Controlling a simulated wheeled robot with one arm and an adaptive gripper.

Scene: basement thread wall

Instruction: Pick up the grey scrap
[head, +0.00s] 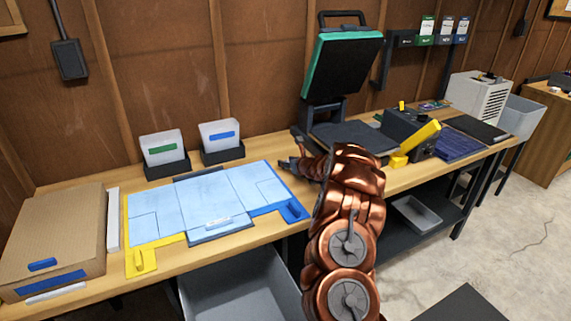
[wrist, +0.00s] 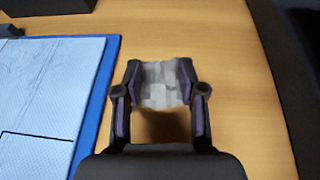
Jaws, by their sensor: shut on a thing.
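My gripper (wrist: 160,85) is shut on the grey scrap (wrist: 161,84), a crumpled pale grey piece held between the two fingertips in the wrist view. Bare wooden bench top shows below and around it, with a dark shadow under the scrap. I cannot tell whether the scrap touches the bench. In the head view my gripper (head: 289,163) is at the bench just right of the blue-edged mat, partly hidden by my copper arm. The scrap cannot be made out there.
A light blue mat with yellow and blue edges (head: 292,209) lies left of my gripper. Two bins (head: 161,147) (head: 219,134) stand behind it. A cardboard box (head: 50,240) is at far left. A black and green press (head: 343,70) stands right, and a grey tub (head: 240,290) is below the bench edge.

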